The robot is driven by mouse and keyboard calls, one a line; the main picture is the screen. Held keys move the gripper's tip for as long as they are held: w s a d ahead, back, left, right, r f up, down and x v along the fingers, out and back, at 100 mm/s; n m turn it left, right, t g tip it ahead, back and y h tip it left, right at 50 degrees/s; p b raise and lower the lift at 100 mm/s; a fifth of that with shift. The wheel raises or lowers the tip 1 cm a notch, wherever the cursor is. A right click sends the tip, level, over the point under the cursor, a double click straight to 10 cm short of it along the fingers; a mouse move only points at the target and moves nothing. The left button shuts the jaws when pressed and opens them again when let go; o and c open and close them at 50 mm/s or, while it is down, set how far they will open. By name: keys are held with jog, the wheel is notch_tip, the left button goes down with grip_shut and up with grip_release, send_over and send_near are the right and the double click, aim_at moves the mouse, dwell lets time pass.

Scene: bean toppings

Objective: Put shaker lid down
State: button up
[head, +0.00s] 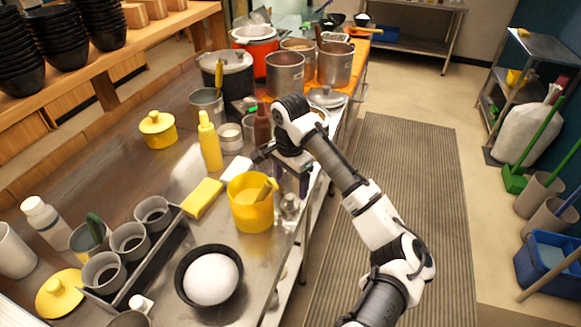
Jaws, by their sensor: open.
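My gripper (291,184) points down over the right edge of the steel counter, beside the yellow tub (250,214). Its jaws are open. A small shiny metal piece (290,205), possibly the shaker or its lid, stands just below the fingers, right of the yellow tub. It is too small to tell whether it is a lid alone, and I cannot tell whether the fingers touch it. No other shaker lid can be made out clearly.
A yellow squeeze bottle (210,146), yellow block (203,198) and black bowl of white contents (210,276) stand on the steel counter (165,187). A rack of grey cups (130,241) is at left. Pots (285,74) crowd the far end.

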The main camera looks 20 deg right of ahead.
aim_at(291, 196)
jog(key=shift+r, duration=2.5)
